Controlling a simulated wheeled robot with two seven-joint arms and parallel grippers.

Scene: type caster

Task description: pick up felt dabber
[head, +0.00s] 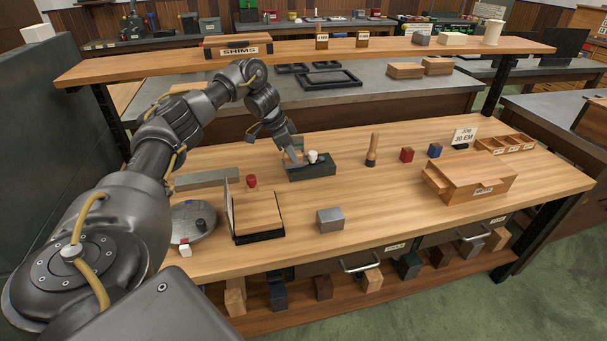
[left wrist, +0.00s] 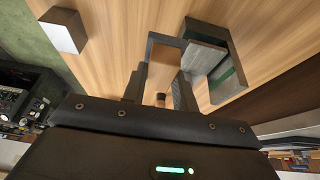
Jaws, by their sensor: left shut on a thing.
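A white rounded piece (head: 313,156), which looks like the felt dabber's head, shows at the dark block-like tray (head: 318,172) in the middle of the bench. My left gripper (head: 298,154) is beside it, reaching down from the left. My right gripper is not in view.
A grey metal block (head: 330,220) is at the front, and a wooden box (head: 468,183) at right. The shelf (head: 300,53) spans behind. Front middle is mostly clear.

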